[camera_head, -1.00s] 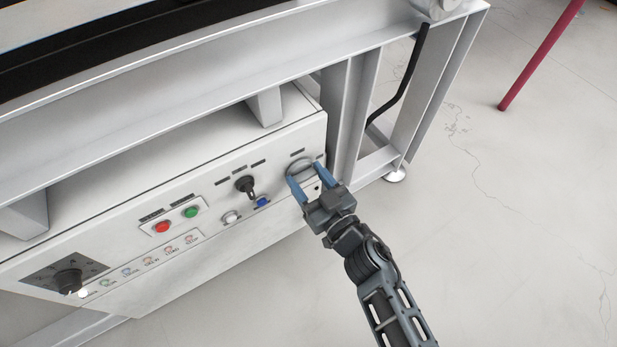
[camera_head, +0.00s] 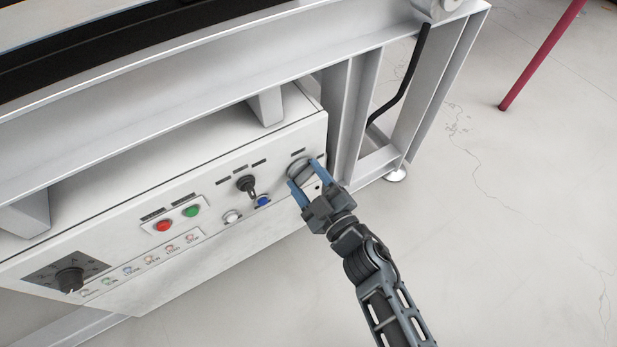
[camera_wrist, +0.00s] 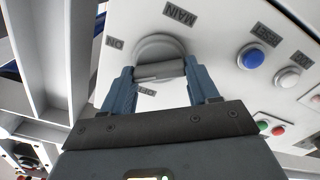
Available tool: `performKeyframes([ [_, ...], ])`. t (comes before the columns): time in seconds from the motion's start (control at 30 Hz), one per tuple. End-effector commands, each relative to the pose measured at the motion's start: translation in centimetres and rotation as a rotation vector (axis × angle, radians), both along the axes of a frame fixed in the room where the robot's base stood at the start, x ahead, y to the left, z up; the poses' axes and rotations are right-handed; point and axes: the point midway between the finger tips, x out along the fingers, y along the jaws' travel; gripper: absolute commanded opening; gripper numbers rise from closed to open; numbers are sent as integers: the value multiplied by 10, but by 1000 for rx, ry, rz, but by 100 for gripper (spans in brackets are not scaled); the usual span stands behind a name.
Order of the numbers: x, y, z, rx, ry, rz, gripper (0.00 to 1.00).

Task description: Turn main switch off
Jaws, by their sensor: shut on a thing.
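The main switch (camera_head: 298,164) is a round grey rotary knob at the right end of the white control panel. In the wrist view the knob (camera_wrist: 158,48) has a raised grip bar (camera_wrist: 160,71) lying nearly level across the picture. A MAIN label (camera_wrist: 180,14) is above it, an ON label (camera_wrist: 115,43) to its left and an OFF label (camera_wrist: 147,92) below it. My gripper (camera_head: 304,173) has its blue fingers at either end of the bar and is shut on it. The fingers partly hide the knob in the head view.
A black selector (camera_head: 246,185), a blue button (camera_head: 263,201), a white button (camera_head: 232,216), and red (camera_head: 164,225) and green (camera_head: 191,211) buttons lie left of the switch. A frame post (camera_head: 352,120) stands close on the right.

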Motion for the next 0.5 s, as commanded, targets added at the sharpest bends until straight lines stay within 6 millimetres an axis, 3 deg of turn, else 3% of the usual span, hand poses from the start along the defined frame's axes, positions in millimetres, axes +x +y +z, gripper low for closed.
performKeyframes([
  [0.5, -2, 1, -3, -408, -275, 1, 29],
])
